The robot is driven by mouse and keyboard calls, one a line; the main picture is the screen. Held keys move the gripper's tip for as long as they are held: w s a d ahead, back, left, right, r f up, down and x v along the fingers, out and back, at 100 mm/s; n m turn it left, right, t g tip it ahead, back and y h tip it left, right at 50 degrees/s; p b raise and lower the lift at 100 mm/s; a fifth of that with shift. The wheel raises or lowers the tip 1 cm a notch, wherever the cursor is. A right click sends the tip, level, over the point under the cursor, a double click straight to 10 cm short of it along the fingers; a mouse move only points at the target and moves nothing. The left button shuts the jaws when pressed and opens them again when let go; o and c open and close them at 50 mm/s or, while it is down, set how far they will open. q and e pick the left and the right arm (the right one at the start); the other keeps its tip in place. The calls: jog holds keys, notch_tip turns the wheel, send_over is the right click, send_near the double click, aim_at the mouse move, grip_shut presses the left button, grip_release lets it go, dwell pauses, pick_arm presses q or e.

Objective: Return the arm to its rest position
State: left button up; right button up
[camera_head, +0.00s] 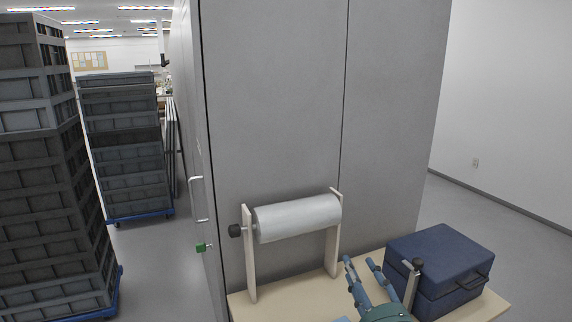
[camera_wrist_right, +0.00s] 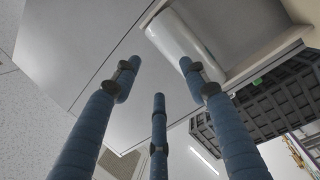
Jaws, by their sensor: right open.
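My right gripper (camera_head: 361,264) shows at the bottom of the head view, above the near part of a beige table (camera_head: 314,291). Its blue fingers point up and are spread apart. In the right wrist view, my three blue fingers (camera_wrist_right: 158,78) stand apart with nothing between them. My left gripper is in neither view. No sherds show in either view.
A white roll (camera_head: 297,217) on an upright stand is left of my right gripper. A dark blue case (camera_head: 440,262) is close on its right. A grey post with a black knob (camera_head: 417,263) stands between. A grey cabinet (camera_head: 275,100) rises behind; stacked crates (camera_head: 40,170) stand left.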

jog(key=s+d+f+m+g+h, duration=0.1)
jog(key=s+d+f+m+g, duration=0.1)
jog(key=s+f+m+g, duration=0.3)
jog(key=s+d+f+m+h, duration=0.2)
jog(key=s+f, duration=0.4)
jog(key=f, duration=0.2)
jog(key=s+d+f+m+g+h, duration=0.1)
jog(key=s+d+f+m+g, duration=0.1)
jog(key=s+f+m+g, duration=0.3)
jog(key=s+a+f+m+g+y, duration=0.1)
jog(key=s+f+g, duration=0.25)
jog(key=s, duration=0.65)
jog(key=s+a+f+m+g, duration=0.15)
jog(key=s+f, duration=0.25)
jog(key=s, duration=0.6)
notch_tip(320, 180, down, 28)
jog(key=s+g, duration=0.1)
jog(key=s, duration=0.2)
jog(key=s+d+f+g, duration=0.1)
jog(key=s+d+f, duration=0.2)
jog(key=s+f, duration=1.2)
jog(key=shift+s+d+g, duration=0.2)
jog(key=shift+s+g, duration=0.1)
jog(key=shift+s, duration=0.4)
